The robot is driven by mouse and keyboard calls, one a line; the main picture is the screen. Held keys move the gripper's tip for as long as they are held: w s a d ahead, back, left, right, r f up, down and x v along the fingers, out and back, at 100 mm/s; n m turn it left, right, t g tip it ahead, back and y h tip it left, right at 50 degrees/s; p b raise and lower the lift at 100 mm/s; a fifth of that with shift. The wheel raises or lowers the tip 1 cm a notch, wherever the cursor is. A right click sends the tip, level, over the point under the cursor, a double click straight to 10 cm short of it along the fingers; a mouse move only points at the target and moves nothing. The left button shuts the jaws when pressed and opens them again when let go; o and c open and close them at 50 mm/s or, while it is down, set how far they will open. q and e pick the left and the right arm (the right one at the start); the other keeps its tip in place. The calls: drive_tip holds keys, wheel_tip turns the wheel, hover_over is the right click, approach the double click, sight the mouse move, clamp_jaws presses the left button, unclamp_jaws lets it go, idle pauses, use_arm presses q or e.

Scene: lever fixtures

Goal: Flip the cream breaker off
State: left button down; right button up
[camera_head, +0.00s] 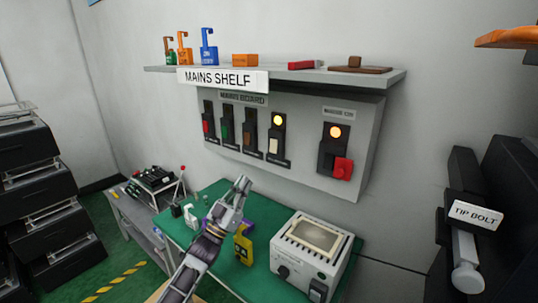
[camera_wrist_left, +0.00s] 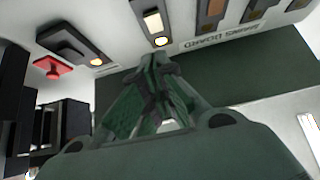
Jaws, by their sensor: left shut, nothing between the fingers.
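The cream breaker (camera_head: 273,145) is the rightmost of the row on the grey board under the shelf. Its cream toggle sits low in its black housing, and the round lamp (camera_head: 278,120) above it glows yellow. In the left wrist view the cream breaker (camera_wrist_left: 152,21) and its lit lamp (camera_wrist_left: 161,41) show at the top, beyond the fingertips. My left gripper (camera_head: 242,184) is shut and empty, below the board and apart from the breaker, over the green table. In the left wrist view its fingertips (camera_wrist_left: 159,63) are together. My right gripper is not in view.
Red (camera_head: 208,127), green (camera_head: 226,131) and brown (camera_head: 248,132) breakers stand left of the cream one. A separate switch with a red handle (camera_head: 342,168) and lit lamp is at right. A white instrument box (camera_head: 310,258) stands on the table. The shelf (camera_head: 380,78) juts out above.

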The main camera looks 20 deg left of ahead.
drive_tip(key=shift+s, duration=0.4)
use_arm(q)
drive_tip(key=shift+w+r, duration=0.1)
drive_tip(key=shift+r, duration=0.05)
drive_tip(key=p, duration=0.3)
approach(273, 142)
drive_tip(key=shift+r, duration=1.8)
drive_tip(key=shift+w+d+f+p, duration=0.2)
drive_tip(key=shift+w+d, duration=0.15)
drive_tip(key=shift+w, duration=0.5)
drive_tip(key=shift+w+d+f+p, duration=0.1)
drive_tip(key=shift+w+d+f, duration=0.15)
drive_tip(key=shift+w, duration=0.55)
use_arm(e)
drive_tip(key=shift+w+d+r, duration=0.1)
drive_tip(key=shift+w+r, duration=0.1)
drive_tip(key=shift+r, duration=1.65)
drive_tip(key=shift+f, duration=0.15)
